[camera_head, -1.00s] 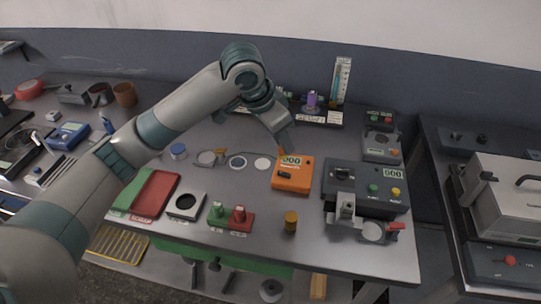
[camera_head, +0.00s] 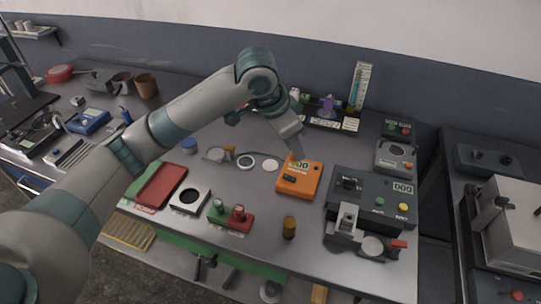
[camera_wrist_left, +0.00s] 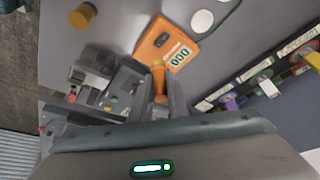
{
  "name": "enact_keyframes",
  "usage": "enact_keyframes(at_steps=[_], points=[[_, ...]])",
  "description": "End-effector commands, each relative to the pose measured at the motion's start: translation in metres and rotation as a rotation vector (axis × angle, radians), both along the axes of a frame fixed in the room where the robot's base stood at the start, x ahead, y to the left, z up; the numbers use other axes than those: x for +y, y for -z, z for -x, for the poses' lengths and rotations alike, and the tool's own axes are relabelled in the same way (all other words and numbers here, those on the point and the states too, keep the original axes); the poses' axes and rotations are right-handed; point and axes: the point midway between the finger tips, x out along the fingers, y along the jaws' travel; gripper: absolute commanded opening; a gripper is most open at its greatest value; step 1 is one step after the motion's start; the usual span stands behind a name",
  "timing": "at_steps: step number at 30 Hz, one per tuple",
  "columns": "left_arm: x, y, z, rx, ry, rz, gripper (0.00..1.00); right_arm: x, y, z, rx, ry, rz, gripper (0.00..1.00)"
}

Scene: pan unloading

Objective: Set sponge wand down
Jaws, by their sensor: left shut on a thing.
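My left gripper (camera_head: 298,156) is at the back edge of the orange box with a digital display (camera_head: 298,180). In the left wrist view the gripper (camera_wrist_left: 160,100) is shut on a slim orange piece (camera_wrist_left: 158,76), which I take to be the sponge wand. The piece points toward the orange box (camera_wrist_left: 168,42) in that view. The wand's far end and any sponge are not clear, and I cannot tell whether it touches the box or bench. My right gripper is not in view.
A dark grey machine (camera_head: 372,205) with buttons stands right of the orange box. White discs (camera_head: 270,165) lie to its left. A small amber cylinder (camera_head: 289,228) stands in front. A labelled rack (camera_head: 330,119) is behind.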

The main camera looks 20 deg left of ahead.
Motion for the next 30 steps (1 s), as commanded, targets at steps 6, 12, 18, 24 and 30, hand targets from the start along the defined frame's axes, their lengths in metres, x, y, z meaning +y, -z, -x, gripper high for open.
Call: enact_keyframes(at_steps=[6,12,18,24,30], points=[[0.031,0.02,-0.022,0.003,-0.005,-0.002,0.0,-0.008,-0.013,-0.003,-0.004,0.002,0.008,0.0],[0.06,0.042,-0.045,0.003,-0.005,-0.002,0.0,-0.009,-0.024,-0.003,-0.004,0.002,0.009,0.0],[0.078,0.057,-0.061,0.0,-0.001,-0.001,0.0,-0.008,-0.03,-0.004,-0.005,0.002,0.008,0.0],[0.081,0.061,-0.063,-0.002,0.001,0.0,0.0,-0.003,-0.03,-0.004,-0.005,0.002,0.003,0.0],[0.081,0.061,-0.063,-0.001,0.001,-0.001,0.0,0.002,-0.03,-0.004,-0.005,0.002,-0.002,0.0]])
